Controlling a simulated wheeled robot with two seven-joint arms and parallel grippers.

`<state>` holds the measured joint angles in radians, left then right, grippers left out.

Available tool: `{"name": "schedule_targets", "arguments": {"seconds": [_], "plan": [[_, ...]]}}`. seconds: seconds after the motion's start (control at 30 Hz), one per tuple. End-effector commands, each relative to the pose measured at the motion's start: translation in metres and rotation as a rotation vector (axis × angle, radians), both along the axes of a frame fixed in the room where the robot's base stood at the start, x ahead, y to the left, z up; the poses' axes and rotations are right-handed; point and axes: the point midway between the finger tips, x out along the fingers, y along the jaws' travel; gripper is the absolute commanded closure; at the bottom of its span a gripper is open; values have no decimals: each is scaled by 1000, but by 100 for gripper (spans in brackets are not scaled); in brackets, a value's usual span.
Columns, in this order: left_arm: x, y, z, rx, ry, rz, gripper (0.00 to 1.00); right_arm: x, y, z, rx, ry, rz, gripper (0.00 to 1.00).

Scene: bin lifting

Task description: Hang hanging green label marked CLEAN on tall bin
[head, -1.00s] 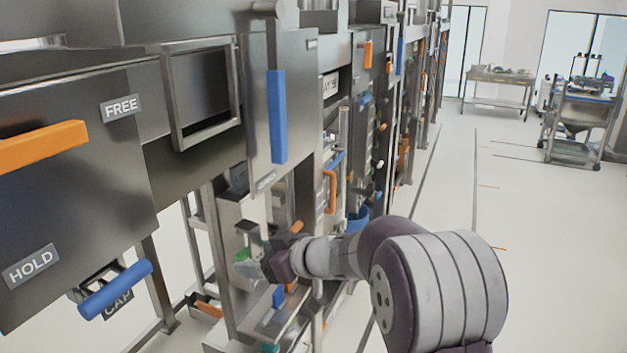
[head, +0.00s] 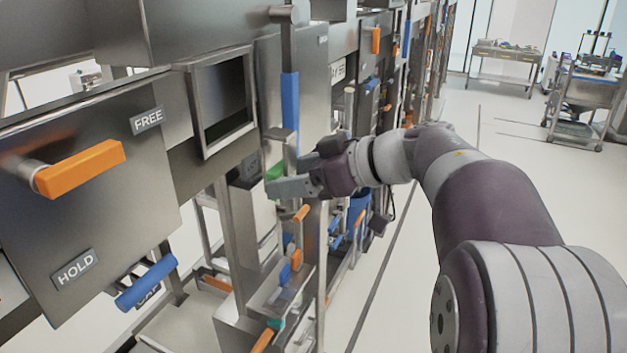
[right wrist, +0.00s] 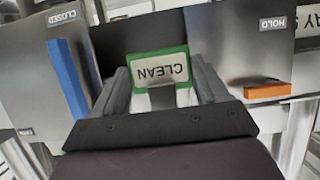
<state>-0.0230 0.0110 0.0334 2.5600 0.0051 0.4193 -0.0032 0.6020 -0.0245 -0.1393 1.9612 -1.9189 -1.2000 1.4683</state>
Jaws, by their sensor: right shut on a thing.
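A green-bordered white label marked CLEAN (right wrist: 160,68) sits between the fingertips of my right gripper (right wrist: 160,85) in the right wrist view, reading upside down there. In the head view the label shows as a small green patch (head: 276,171) at the tip of my right gripper (head: 280,186). The gripper is shut on it and holds it up in front of the steel frame, beside the blue-handled panel. My left gripper is not in view. I cannot make out which part here is the tall bin.
A steel panel marked FREE and HOLD (head: 70,215) with an orange handle (head: 80,167) stands at the left. A blue upright handle (head: 290,108) is close above my right gripper. Open floor (head: 500,160) lies to the right; a wheeled cart (head: 582,110) stands far back.

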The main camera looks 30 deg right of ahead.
Motion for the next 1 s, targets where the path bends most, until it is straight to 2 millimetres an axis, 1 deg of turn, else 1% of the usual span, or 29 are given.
{"name": "schedule_targets", "arguments": {"seconds": [1.0], "plan": [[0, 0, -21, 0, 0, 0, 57, 88, 69, -1, 1, -1, 1, 59]]}}
